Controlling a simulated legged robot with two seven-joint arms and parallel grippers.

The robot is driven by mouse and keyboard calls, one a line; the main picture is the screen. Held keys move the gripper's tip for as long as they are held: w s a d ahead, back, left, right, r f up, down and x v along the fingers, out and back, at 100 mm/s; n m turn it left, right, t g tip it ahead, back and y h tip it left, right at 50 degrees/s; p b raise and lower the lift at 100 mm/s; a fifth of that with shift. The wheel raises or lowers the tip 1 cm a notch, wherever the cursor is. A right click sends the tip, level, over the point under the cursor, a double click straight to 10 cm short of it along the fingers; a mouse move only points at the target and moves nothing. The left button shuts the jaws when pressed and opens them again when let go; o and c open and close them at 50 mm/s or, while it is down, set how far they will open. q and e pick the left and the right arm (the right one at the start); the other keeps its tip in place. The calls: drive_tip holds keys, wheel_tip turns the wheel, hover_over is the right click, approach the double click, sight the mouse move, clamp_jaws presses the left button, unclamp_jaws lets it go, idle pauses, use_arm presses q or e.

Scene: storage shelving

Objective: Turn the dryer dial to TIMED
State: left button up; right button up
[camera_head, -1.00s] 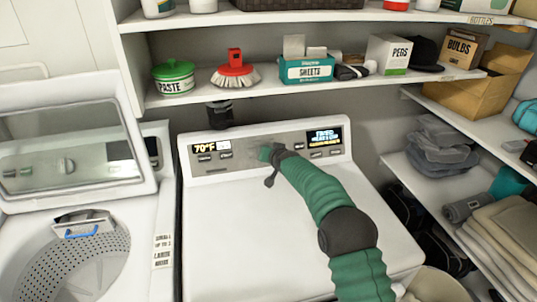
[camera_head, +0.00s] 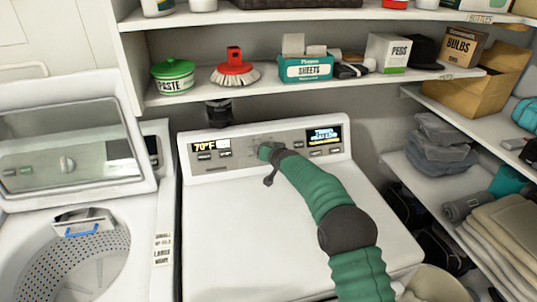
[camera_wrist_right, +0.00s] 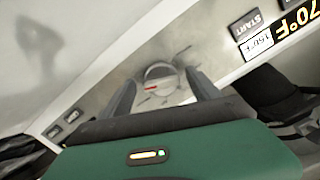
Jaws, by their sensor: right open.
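The dryer (camera_head: 255,240) has a grey control panel (camera_head: 240,146) along its back. Its dial (camera_wrist_right: 160,72) is a round silver knob with a red mark, seen in the right wrist view; in the head view my gripper mostly hides it. My right gripper (camera_head: 268,152) is at the panel. In the right wrist view its open fingers (camera_wrist_right: 160,80) stand on either side of the dial; I cannot tell whether they touch it. The lit right display (camera_head: 324,136) has small text too blurred to read surely. The left display (camera_head: 210,148) reads 70°F. My left gripper is not in view.
An open washer (camera_head: 70,235) stands left of the dryer. A shelf above holds a paste tub (camera_head: 174,78), a red brush (camera_head: 235,72) and a sheets box (camera_head: 306,68). The dryer top is clear apart from my arm.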

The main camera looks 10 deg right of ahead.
drive_tip(key=shift+s+r, duration=0.2)
drive_tip(key=shift+s, duration=0.1)
drive_tip(key=b+v, duration=0.3)
drive_tip(key=v, duration=1.3)
drive_tip(key=shift+f, duration=0.1)
